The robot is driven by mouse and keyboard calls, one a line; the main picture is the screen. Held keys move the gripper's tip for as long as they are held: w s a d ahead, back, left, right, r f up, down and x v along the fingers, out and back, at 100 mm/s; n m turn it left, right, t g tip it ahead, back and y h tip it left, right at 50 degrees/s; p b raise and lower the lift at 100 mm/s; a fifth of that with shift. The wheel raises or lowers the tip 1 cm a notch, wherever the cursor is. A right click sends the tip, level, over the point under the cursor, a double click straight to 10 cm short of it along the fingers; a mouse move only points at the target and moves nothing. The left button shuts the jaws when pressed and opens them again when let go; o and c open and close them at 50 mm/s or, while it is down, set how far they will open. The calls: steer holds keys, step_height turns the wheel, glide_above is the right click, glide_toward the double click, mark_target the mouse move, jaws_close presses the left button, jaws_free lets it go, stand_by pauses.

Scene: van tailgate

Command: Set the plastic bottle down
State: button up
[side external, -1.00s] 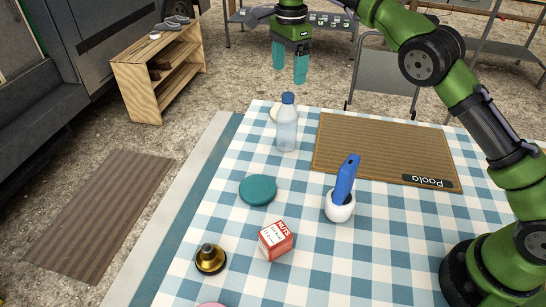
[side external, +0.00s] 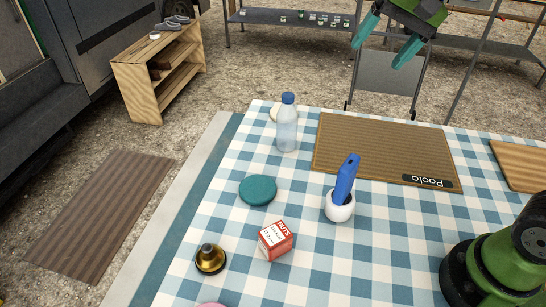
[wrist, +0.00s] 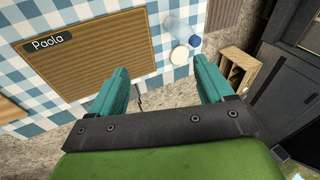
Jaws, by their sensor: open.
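The plastic bottle (side external: 287,124), clear with a blue cap, stands upright on the checked tablecloth near the table's far left corner. In the wrist view the bottle (wrist: 172,24) shows beside a pale round item. My gripper (side external: 383,42) is up at the top of the side view, to the right of the bottle and well apart from it. Its two teal fingers are spread, and nothing is between them. The wrist view also shows the open fingers (wrist: 162,88).
A brown mat marked Paola (side external: 380,150) lies right of the bottle. A white pot with a blue-handled tool (side external: 340,207), a teal disc (side external: 258,190), a red nuts box (side external: 276,241) and a brass-coloured item (side external: 210,259) stand nearer. A wooden board (side external: 522,165) lies far right.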

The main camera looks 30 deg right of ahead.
steer(key=s+f+n+t, duration=0.2)
steer(key=s+f+n, duration=0.2)
steer(key=s+f, duration=0.4)
steer(key=s, duration=0.4)
steer(key=shift+s+a+f+t, duration=0.15)
steer(key=shift+s+t, duration=0.15)
steer(key=shift+t, duration=0.1)
